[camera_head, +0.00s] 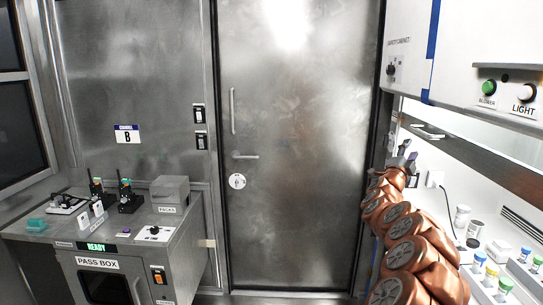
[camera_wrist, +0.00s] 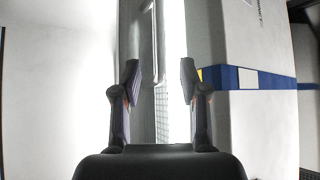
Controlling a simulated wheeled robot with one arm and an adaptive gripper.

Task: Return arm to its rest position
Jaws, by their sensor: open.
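My copper-coloured arm (camera_head: 415,245) reaches up from the lower right in the head view, beside the opening of the safety cabinet. Behind the fingers are a pale wall and a blue stripe (camera_wrist: 250,78).
The safety cabinet (camera_head: 470,45) hangs on the right, close to my arm. Its work surface holds several small bottles (camera_head: 479,262). A closed metal door (camera_head: 300,130) is ahead. The pass box (camera_head: 105,265) stands at left with radios (camera_head: 130,197) on top.

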